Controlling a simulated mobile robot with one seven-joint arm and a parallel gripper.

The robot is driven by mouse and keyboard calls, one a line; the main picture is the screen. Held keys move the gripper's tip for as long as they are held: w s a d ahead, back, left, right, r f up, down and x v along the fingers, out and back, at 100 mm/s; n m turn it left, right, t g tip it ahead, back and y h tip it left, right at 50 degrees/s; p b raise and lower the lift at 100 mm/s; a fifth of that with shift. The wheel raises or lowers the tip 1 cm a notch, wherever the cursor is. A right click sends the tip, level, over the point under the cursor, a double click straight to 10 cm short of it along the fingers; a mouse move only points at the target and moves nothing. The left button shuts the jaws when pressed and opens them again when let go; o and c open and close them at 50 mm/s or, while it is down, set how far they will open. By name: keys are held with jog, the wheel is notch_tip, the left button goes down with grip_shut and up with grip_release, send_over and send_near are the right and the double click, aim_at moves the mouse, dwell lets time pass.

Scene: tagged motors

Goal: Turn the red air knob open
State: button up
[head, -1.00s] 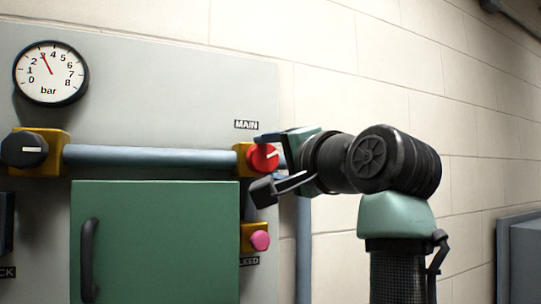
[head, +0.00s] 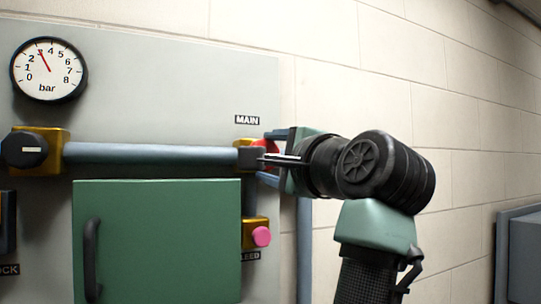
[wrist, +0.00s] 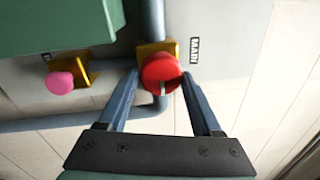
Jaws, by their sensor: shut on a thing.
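The red knob (wrist: 159,71) sits on a yellow valve block (head: 243,142) under the MAIN label (head: 247,120). In the wrist view it lies between my two fingers, and a short pale mark shows at its gripper-side edge. In the head view the red knob (head: 270,144) is mostly hidden behind my fingers. My gripper (head: 264,155) reaches it from the right and is shut on it. The wrist view also shows my gripper (wrist: 160,77), with one finger on each side of the knob.
A pink knob (head: 261,237) sits just below on another yellow block. A dark knob (head: 24,149) is at the far left of the grey-blue pipe (head: 150,154). A green cabinet door (head: 160,240) stands below the pipe. The gauge (head: 48,69) reads about 3 bar.

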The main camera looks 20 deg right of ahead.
jog(key=o, duration=1.4)
jog(key=shift+c, duration=0.2)
